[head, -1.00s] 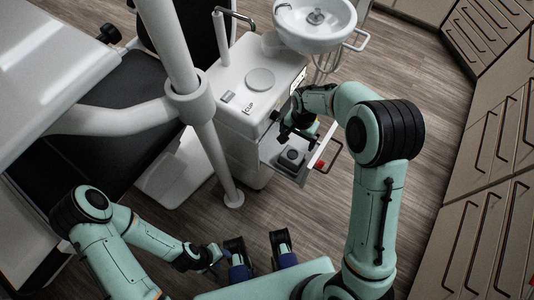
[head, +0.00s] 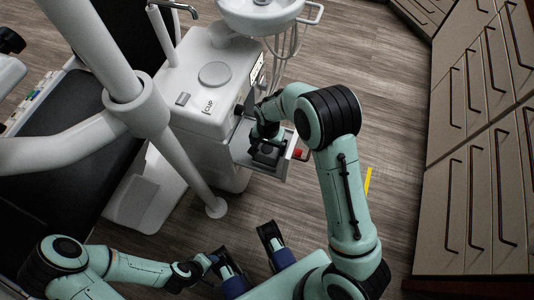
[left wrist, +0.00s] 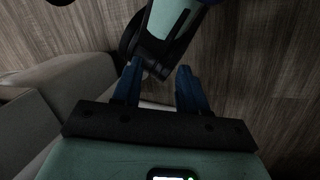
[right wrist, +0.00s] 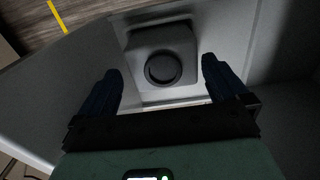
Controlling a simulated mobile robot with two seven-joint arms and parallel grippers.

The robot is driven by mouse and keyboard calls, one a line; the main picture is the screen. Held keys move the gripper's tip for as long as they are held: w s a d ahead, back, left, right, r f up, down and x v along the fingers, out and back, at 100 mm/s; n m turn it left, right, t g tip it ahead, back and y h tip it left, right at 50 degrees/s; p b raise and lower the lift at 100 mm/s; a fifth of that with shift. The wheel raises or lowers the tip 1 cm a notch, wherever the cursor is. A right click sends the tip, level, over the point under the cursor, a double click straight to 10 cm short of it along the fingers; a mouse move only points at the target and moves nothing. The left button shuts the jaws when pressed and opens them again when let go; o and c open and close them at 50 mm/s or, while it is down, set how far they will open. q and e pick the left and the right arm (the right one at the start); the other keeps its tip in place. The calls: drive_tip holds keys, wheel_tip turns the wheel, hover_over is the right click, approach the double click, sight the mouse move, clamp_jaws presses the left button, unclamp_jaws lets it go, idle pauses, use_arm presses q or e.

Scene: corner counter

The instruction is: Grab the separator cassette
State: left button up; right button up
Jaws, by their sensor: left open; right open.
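The separator cassette appears to be the dark block (head: 268,152) in the open compartment low on the white dental unit. In the right wrist view it is a grey block with a round dark cap (right wrist: 163,67). My right gripper (head: 263,132) is open, close to the block, with its blue fingers (right wrist: 162,88) apart on either side of the cap in that view. I see no contact. My left gripper (head: 210,261) is low at the front, away from the unit. Its fingers (left wrist: 156,88) are apart and empty.
The open compartment has pale walls (right wrist: 222,40) close around the block and a red part (head: 298,153) at its outer corner. The white unit (head: 190,85) and a white pole (head: 170,140) stand left of my right arm. Drawer cabinets (head: 470,190) line the right. Wood floor lies between.

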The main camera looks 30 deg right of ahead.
drive_tip(key=f+b, duration=0.1)
drive_tip(key=f, duration=0.4)
drive_tip(key=shift+w, duration=0.2)
drive_tip(key=c, duration=1.1)
use_arm(q)
drive_tip(key=shift+w+a+f+t, duration=0.2)
drive_tip(key=shift+w+a+f, duration=0.1)
drive_tip(key=shift+w+f, duration=0.25)
drive_tip(key=shift+w+a+f+t, duration=0.25)
drive_tip(key=shift+w+f, duration=0.1)
drive_tip(key=shift+w, duration=0.25)
use_arm(e)
drive_tip(key=shift+r, duration=0.15)
